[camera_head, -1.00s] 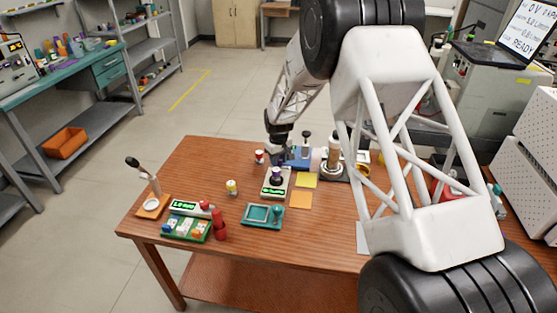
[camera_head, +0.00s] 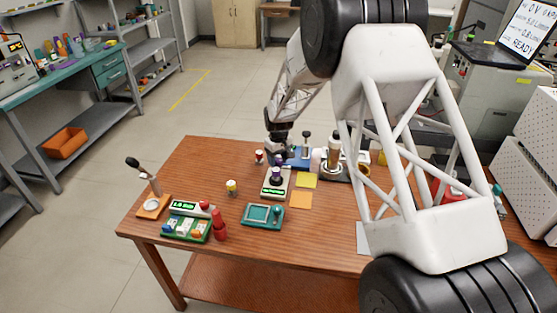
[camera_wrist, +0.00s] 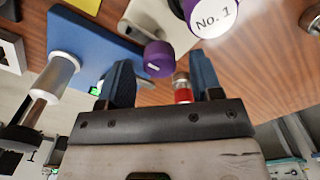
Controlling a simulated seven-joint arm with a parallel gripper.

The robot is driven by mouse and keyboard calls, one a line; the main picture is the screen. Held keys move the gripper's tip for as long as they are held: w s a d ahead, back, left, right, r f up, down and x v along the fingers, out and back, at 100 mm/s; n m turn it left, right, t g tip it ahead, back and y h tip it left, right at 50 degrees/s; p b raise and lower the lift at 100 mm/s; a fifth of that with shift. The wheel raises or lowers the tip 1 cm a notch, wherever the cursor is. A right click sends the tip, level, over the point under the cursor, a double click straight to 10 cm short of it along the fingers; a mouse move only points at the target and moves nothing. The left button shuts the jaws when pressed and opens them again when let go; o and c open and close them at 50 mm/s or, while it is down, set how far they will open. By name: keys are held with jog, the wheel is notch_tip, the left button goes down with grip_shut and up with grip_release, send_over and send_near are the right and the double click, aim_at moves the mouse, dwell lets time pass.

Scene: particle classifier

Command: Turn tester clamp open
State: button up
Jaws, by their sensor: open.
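The tester has a blue base (camera_head: 298,154) near the back of the table, beside my gripper (camera_head: 279,153). In the wrist view the blue base (camera_wrist: 95,38) lies at the upper left. A small purple knob (camera_wrist: 158,58), possibly the clamp's handle, shows between and just beyond the fingertips of my gripper (camera_wrist: 162,68). It also shows in the head view (camera_head: 281,159). My two blue fingers are spread apart. The wrist view shows no clear contact with the knob. Whether the clamp is open or closed cannot be told.
A red-and-white container (camera_head: 259,156) stands left of my gripper, and a metal post (camera_head: 334,160) right of the base. The left back tabletop is clear.

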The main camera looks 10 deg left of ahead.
aim_at(279, 160)
jog(key=shift+r, duration=3.5)
jog(key=shift+s+d+r, duration=0.1)
jog(key=shift+d+r, duration=0.1)
jog(key=s+d+r+m+t, duration=0.1)
jog(key=s+d+r+m, duration=0.3)
jog(key=s+d+r, duration=1.65)
jog(key=s+d+r+m, duration=0.1)
jog(key=s+d, duration=0.3)
jog(key=s, duration=0.6)
jog(key=s+d+m+t, duration=0.1)
jog(key=s+d, duration=0.4)
jog(key=s, duration=0.6)
jog(key=s+d+r+m, duration=0.1)
jog(key=s+d+m, duration=0.2)
jog(key=s, duration=0.8)
jog(key=shift+s+d+r+t, duration=0.15)
jog(key=shift+d+r+t, duration=0.15)
jog(key=shift+d, duration=0.5)
